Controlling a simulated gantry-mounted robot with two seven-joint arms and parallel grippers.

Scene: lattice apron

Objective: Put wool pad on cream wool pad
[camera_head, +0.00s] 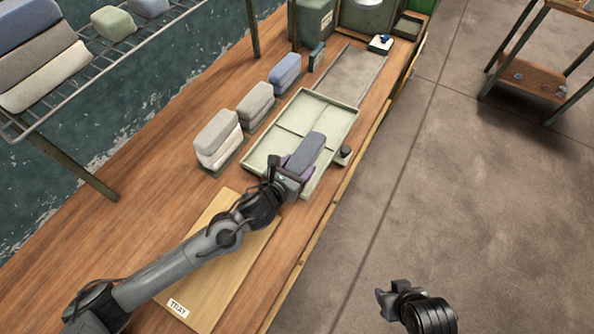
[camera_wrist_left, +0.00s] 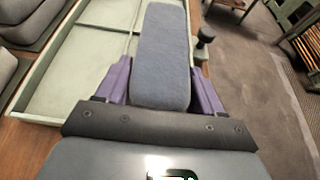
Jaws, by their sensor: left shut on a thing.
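My left gripper (camera_head: 290,170) is shut on a blue-grey wool pad (camera_head: 305,152), which it holds over the right side of the pale tray (camera_head: 265,145). In the left wrist view the same pad (camera_wrist_left: 162,55) sits between the purple fingers (camera_wrist_left: 160,82). A cream wool pad (camera_head: 218,153) lies at the left of the tray with a light grey-beige pad (camera_head: 216,130) on it. A grey pad (camera_head: 256,100) and a blue pad (camera_head: 285,70) stand farther along the row. My right gripper (camera_head: 388,291) hangs over the floor at lower right; its jaw opening is unclear.
A wooden board (camera_head: 215,285) labelled TRAY lies in front. A small black knob (camera_head: 343,155) is at the tray's right edge. A wire rack (camera_head: 115,58) with several pads is at upper left. A flat grey mat (camera_head: 345,75) lies beyond the tray.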

